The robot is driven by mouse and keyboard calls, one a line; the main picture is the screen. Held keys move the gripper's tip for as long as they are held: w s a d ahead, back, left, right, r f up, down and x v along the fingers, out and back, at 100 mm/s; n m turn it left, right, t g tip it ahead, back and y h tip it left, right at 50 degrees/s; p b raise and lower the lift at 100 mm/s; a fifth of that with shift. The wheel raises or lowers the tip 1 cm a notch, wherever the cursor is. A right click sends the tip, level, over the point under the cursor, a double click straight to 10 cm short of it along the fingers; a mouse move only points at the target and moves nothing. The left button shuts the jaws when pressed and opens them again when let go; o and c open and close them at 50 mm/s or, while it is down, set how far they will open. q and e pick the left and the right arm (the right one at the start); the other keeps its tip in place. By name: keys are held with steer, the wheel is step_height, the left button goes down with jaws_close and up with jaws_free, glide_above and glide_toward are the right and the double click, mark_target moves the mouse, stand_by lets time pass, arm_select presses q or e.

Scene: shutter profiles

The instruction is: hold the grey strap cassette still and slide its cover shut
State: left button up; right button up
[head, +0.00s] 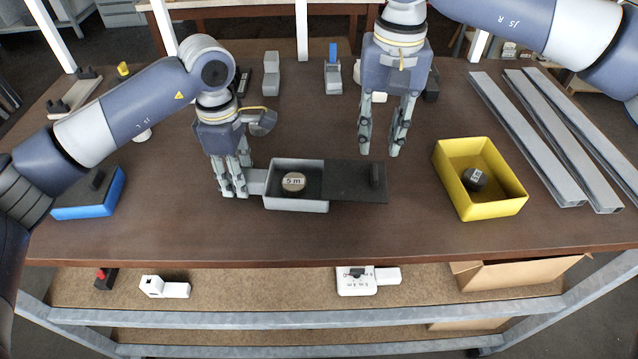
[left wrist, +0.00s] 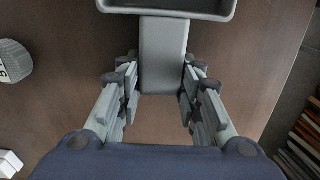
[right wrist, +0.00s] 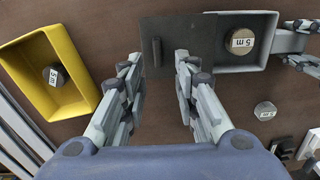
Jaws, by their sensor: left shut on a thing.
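The grey strap cassette (head: 297,205) lies on the table, open on its left part, with a round strap roll labelled 5 m (head: 293,182) inside. Its dark cover (head: 345,183) sticks out to the right, with a raised black handle (head: 376,176) near its right end. My left gripper (head: 234,190) is shut on the cassette's grey end tab, which shows between the fingers in the left wrist view (left wrist: 164,60). My right gripper (head: 383,150) is open and empty above and behind the cover. In the right wrist view the handle (right wrist: 157,52) lies ahead, between its fingers.
A yellow bin (head: 480,205) with a dark roll inside stands to the right, and long metal profiles (head: 535,140) lie beyond it. A blue tray (head: 88,197) is at the left. The table front is clear.

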mark_target(375, 172)
steer(key=shift+d+f, duration=0.25)
steer(key=shift+f, duration=3.7)
jaws_close()
steer(key=shift+a, duration=0.1)
